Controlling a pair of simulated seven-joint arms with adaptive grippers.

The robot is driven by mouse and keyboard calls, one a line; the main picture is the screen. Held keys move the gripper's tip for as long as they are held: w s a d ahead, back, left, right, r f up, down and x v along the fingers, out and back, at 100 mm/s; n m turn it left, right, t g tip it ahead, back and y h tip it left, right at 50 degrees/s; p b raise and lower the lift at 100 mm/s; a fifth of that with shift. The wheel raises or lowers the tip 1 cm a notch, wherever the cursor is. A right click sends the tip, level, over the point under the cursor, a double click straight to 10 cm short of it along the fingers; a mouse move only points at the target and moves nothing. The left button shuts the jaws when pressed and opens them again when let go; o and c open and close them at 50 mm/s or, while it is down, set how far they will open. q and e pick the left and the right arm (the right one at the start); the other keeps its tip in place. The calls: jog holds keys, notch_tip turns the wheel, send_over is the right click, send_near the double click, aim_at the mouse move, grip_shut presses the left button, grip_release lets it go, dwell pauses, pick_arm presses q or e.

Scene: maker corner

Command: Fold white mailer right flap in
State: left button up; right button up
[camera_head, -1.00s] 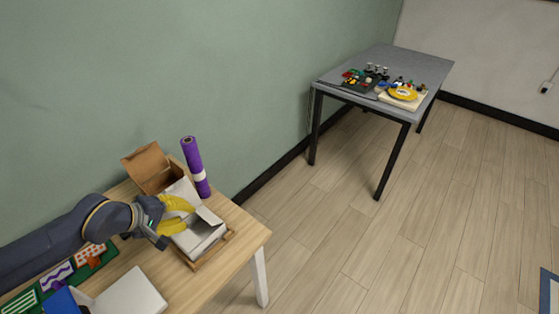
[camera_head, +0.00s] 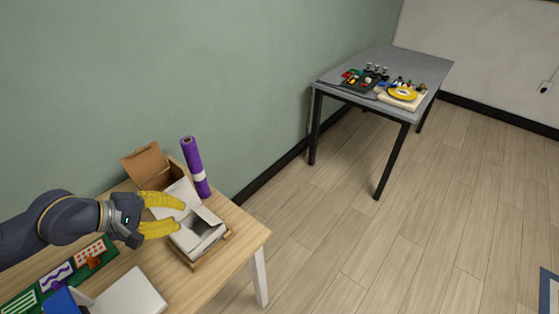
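The white mailer (camera_head: 196,238) is an open box in a shallow wooden tray (camera_head: 212,256) near the right end of the wooden table. Its right flap (camera_head: 208,215) stands out at the box's upper right side, tilted. Its dark inside shows. My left gripper (camera_head: 184,215), with yellow fingers, is at the mailer's left side. Its two fingers are spread, with nothing seen between them. They cover part of the mailer's left side, and I cannot tell whether they touch it. My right gripper is not in view.
A brown cardboard box (camera_head: 148,165) and a purple roll (camera_head: 195,167) stand behind the mailer. A green board (camera_head: 70,272), a blue item (camera_head: 62,300) and a white box (camera_head: 130,293) lie in front. A grey table (camera_head: 385,75) stands far off; the floor between is clear.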

pick_arm(q)
jog(key=w+d+r+n+t+h, duration=0.2)
jog(key=w+d+r+n+h, duration=0.15)
jog(key=w+d+n, duration=0.35)
jog(key=w+d+r+n+t+h, duration=0.1)
jog(key=w+d+r+n+h, duration=0.3)
jog(key=d, duration=0.6)
jog(key=w+d+f+n+t+y, duration=0.3)
jog(key=w+d+f+n+y, duration=0.5)
jog(key=n, duration=1.1)
jog(key=shift+w+d+f+y, duration=0.35)
jog(key=shift+w+d+f, duration=1.1)
jog(key=shift+w+f, duration=1)
jog(key=shift+s+f, duration=0.2)
jog(key=shift+c, duration=0.5)
